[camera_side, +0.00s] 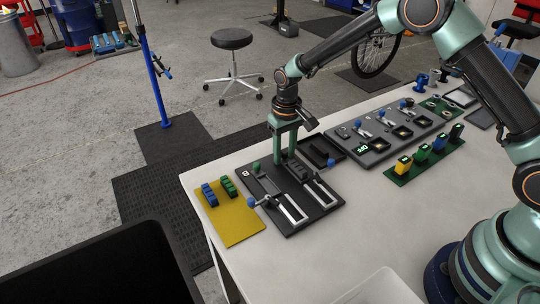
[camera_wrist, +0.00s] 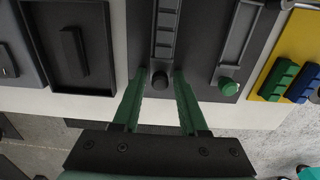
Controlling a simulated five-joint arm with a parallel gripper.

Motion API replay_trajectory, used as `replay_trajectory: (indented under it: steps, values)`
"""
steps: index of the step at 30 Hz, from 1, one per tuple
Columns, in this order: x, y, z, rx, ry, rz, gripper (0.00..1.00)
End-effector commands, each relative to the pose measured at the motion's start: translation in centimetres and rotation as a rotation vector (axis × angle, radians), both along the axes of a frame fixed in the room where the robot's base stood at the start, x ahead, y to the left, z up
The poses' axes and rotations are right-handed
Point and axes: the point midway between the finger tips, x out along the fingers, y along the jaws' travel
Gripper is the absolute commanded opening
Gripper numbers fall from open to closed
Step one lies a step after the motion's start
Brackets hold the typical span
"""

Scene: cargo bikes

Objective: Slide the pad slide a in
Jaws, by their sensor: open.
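A black board (camera_side: 322,209) holds two pad slides side by side. The left slide is marked B; no letter shows on the right slide, whose far end my gripper covers. My gripper (camera_side: 285,160) is open and empty over that far end. In the wrist view my gripper (camera_wrist: 158,80) has one finger on each side of a dark round knob (camera_wrist: 160,80) at the end of a channel with dark ribbed pads (camera_wrist: 166,30). I cannot tell if the fingers touch the knob. The other slide's green knob (camera_side: 256,166) also shows in the wrist view (camera_wrist: 228,87).
A yellow mat (camera_side: 238,225) with blue and green blocks lies left of the board. A black tray (camera_side: 318,150) stands close behind it. A grey panel (camera_side: 375,150) and a green strip (camera_side: 432,157) with coloured blocks lie to the right.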

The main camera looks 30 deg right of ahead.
Motion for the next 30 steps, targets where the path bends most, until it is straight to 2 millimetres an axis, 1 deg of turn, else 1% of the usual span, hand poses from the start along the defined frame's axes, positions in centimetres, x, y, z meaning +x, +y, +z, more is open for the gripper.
replay_trajectory:
  steps: [2,3,5,6,11,30]
  values:
    - [0.0,0.0,0.0,0.000,0.000,0.000,0.42]
    - [0.0,0.0,0.0,0.000,0.000,0.000,0.27]
    - [0.0,0.0,0.0,0.000,0.000,0.000,0.04]
    - [0.0,0.0,0.0,0.000,0.000,0.000,0.00]
    - [-0.2,0.0,0.0,0.000,0.001,0.000,0.00]
    - [-3.5,0.0,0.1,0.000,0.000,0.001,0.00]
